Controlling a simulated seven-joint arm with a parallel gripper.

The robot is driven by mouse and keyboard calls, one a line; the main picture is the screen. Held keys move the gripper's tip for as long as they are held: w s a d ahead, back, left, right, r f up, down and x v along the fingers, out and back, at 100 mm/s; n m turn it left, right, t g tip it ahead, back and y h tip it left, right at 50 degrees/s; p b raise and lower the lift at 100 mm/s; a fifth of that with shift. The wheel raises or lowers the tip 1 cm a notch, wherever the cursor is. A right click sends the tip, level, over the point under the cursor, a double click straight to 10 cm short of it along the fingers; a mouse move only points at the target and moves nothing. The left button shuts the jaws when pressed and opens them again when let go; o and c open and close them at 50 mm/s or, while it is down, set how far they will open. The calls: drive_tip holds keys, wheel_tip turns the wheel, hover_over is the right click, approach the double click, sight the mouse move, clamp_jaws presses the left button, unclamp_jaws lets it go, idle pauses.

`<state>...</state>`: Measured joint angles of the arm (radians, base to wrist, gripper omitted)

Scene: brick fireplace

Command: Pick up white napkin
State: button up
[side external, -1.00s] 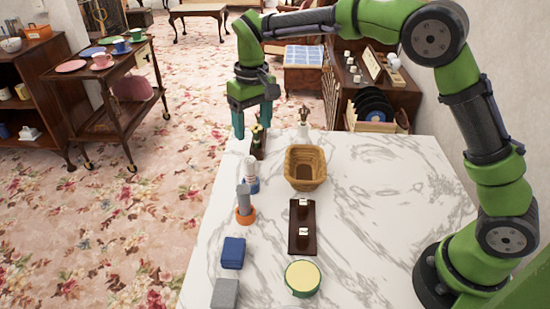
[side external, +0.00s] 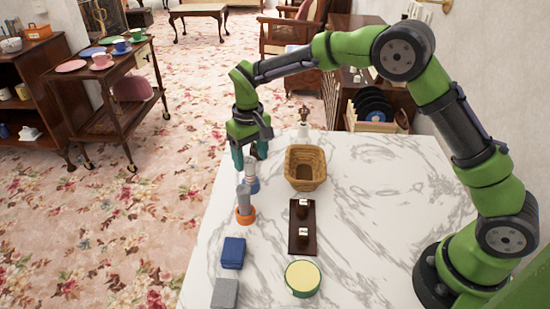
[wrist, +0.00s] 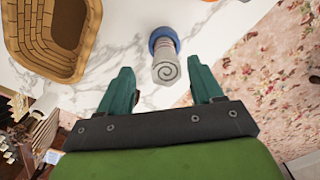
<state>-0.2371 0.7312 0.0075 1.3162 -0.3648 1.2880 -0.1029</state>
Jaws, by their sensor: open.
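A rolled white napkin (side external: 251,178) stands upright in a blue ring or base on the marble table, near its left edge. In the wrist view the napkin (wrist: 165,66) shows its spiral-rolled end toward the camera, with the blue band beyond. My gripper (side external: 250,161) is open above the napkin, its teal fingers on either side of the napkin's top in the side view. In the wrist view the napkin lies between the lines of the open fingers (wrist: 163,78), apart from both. The contact height cannot be told.
A grey roll in an orange base (side external: 245,205) stands just in front of the napkin. A wicker basket (side external: 305,167) is to the right. A dark tray (side external: 302,240), blue block (side external: 233,253) and round yellow-topped tin (side external: 302,278) are nearer.

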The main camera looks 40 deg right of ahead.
sight(250, 172)
drive_tip(key=f, duration=0.5)
drive_tip(key=shift+s+a, duration=0.15)
drive_tip(key=shift+a, duration=0.2)
drive_tip(key=shift+c, duration=0.3)
